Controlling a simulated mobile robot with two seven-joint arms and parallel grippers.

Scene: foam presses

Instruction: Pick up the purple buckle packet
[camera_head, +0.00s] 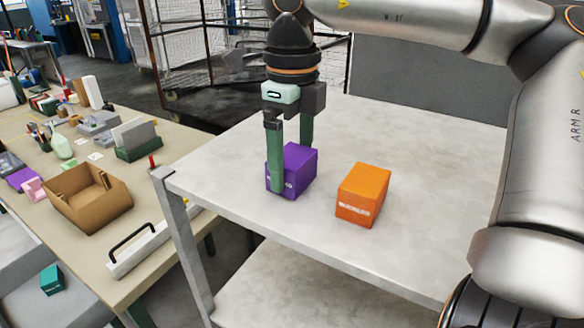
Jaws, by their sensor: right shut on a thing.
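The purple buckle packet (299,167) is a small purple box with a pale label, on the light grey table (400,145) near its left side. My right gripper (292,165) points straight down over it, with one green finger in front of the packet and the other behind it. The gripper is shut on the packet. Whether the packet's underside touches the table I cannot tell. My left gripper is not in view.
An orange box (363,194) stands just right of the purple packet, with a small gap. At left, a beige workbench (160,195) holds an open cardboard box (88,197) and several small items. The table's right and back areas are clear.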

